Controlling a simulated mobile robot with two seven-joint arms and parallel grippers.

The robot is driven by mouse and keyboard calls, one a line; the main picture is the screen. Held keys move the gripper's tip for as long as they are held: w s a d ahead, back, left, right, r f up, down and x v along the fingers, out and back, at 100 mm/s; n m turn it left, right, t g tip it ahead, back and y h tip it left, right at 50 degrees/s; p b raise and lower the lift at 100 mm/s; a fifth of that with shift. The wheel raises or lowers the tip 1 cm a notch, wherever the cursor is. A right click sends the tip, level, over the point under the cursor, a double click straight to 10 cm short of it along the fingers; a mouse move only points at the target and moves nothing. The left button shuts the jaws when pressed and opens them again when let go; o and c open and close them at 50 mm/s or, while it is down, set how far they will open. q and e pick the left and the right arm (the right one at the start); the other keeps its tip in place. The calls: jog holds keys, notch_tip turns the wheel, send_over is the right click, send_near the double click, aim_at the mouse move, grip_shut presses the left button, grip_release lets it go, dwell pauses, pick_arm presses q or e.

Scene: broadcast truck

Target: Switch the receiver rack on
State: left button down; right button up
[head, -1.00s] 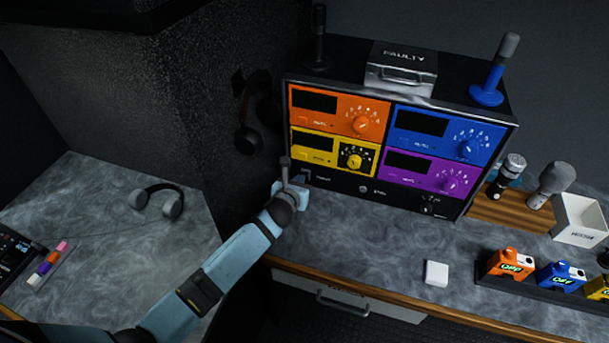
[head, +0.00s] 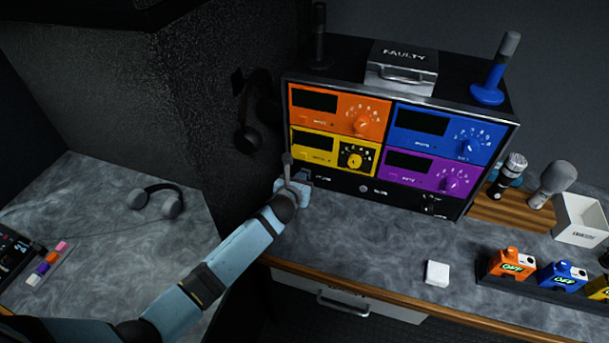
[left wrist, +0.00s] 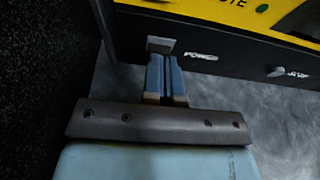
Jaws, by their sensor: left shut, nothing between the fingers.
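The receiver rack (head: 345,184) stands on the desk, with orange (head: 340,112), blue (head: 440,132), yellow (head: 335,150) and purple (head: 428,172) receivers; their displays look dark. In the left wrist view a grey power switch (left wrist: 160,45) sits on the rack's black lower panel, left of the word POWER. My left gripper (head: 302,178) is at the rack's lower left corner, shut and empty. In the left wrist view its blue fingertips (left wrist: 166,58) are right at the switch's lower edge; I cannot tell whether they touch. My right gripper is out of view.
A silver box marked FAULTY (head: 402,66) and a blue-based microphone (head: 490,82) stand on the rack. Headphones (head: 248,138) hang left of it. A white block (head: 437,273) and transmitter packs (head: 512,265) lie right. The desk before the rack is clear.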

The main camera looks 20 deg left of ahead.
pick_arm(q)
jog(key=shift+b+x, duration=0.3)
jog(key=shift+x, duration=0.45)
dwell(0.4)
jog(key=shift+s+r+p, duration=0.25)
jog(key=shift+s+p, duration=0.2)
jog(key=shift+p, duration=0.25)
jog(key=p+v, duration=0.2)
jog(key=v, duration=0.1)
jog(key=shift+s+r, duration=0.1)
jog(key=shift+s, duration=0.15)
jog(key=shift+p+v, duration=0.9)
jog(key=shift+v, duration=0.25)
